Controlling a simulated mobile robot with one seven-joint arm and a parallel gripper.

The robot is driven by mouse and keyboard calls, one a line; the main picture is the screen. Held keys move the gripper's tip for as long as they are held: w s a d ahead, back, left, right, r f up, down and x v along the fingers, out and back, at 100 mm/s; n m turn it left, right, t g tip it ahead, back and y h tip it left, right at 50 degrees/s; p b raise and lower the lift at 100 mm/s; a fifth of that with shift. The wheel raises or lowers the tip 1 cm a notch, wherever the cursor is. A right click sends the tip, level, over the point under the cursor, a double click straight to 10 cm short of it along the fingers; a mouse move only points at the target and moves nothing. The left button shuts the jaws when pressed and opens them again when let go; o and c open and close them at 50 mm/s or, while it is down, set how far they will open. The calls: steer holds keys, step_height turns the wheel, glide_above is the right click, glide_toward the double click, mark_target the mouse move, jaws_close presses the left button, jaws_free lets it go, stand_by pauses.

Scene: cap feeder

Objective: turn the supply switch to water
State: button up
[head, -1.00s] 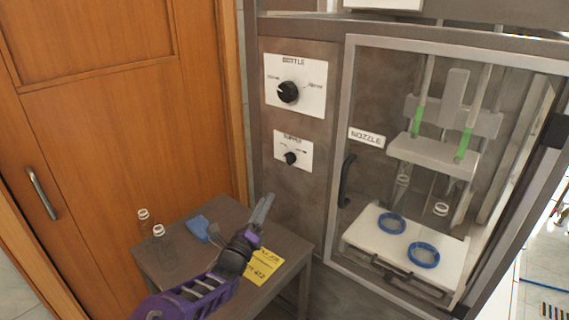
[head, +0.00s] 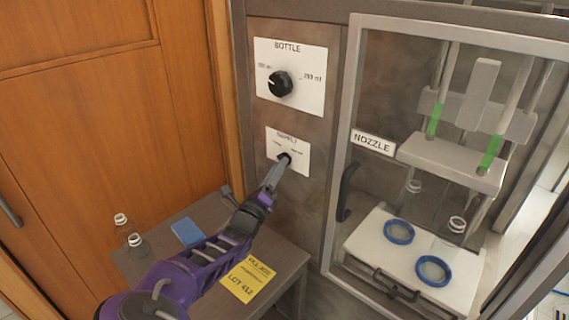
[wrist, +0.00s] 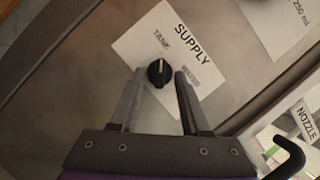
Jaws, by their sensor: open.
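The supply switch is a small black knob (wrist: 159,73) on a white SUPPLY label (wrist: 185,45), with the words TANK and WATER beside it. In the wrist view its pale pointer mark points up, towards TANK. In the head view the knob (head: 284,156) sits on the lower label (head: 296,150) of the grey panel, partly covered by my gripper. My gripper (head: 277,172) is open, with its fingers pointing at the knob. In the wrist view the fingertips lie on either side of the knob with gaps. I cannot tell whether they reach around it.
A larger BOTTLE knob (head: 280,84) sits above. To the right are a dark door handle (head: 346,192) and a glazed NOZZLE cabinet (head: 341,130).

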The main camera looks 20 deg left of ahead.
steer(key=shift+w+r, duration=0.1)
steer(key=shift+w, duration=0.1)
jaws_close()
steer(key=shift+m, duration=0.3)
steer(key=shift+w+a+m+g+h+b, duration=0.15)
steer(key=shift+m+g+h+b, duration=0.4)
steer(key=shift+m+h+b, duration=2.45)
steer(key=shift+s+a+m+g+h+b, duration=0.2)
steer(key=shift+m+g+h, duration=0.55)
steer(key=shift+m, duration=4.5)
steer(key=shift+w+a+m+g+h+b, duration=0.35)
steer(key=shift+m+h+b, duration=1.5)
steer(key=shift+m, duration=2.3)
steer(key=shift+s+d, duration=0.1)
steer(key=shift+s, duration=0.05)
